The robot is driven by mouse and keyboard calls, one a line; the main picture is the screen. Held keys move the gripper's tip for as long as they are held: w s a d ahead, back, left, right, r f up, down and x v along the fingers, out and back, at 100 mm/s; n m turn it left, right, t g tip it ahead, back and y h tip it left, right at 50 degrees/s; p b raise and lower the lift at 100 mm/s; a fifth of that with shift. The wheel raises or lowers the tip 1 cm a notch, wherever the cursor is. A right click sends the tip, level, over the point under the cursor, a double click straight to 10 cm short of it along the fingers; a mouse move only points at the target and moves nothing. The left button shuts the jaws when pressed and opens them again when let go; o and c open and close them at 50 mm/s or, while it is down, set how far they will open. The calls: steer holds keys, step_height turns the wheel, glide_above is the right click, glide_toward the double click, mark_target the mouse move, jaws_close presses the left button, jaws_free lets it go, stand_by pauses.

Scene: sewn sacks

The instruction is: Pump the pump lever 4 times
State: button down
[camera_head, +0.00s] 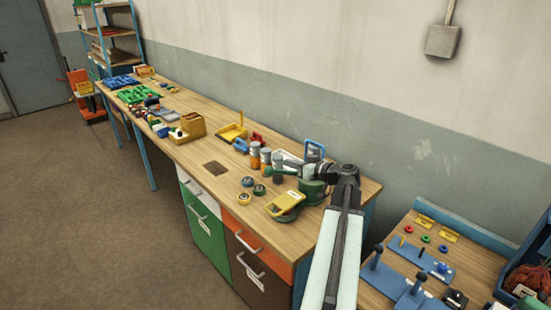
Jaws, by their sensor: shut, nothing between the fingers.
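My arm reaches in from the bottom and bends left over the near end of the long wooden workbench (226,186). My gripper (284,168) is shut and empty, pointing left above the bench. Below it and to its right stands a green round-bodied device (312,191), which looks like the pump. A dark green knob (277,178) shows just under the fingers and may be the end of its lever. My wrist hides part of the device, so I cannot tell the lever's angle or whether the gripper touches it.
A yellow-topped green item (286,204), small round pieces (246,189), orange-banded cylinders (254,155) and a blue-framed item (314,149) crowd close by. A yellow tray (233,132) lies farther back. A second table (390,289) with blue fixtures stands at right. The wall is close behind.

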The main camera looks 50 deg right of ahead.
steer(key=shift+s+d+r+h, duration=0.35)
steer(key=shift+s+d, duration=0.2)
steer(key=shift+d, duration=0.15)
steer(key=shift+w, duration=0.1)
steer(key=w+f+b, duration=0.6)
steer(key=w, duration=0.4)
steer(key=shift+a, duration=0.25)
steer(key=shift+f, duration=0.1)
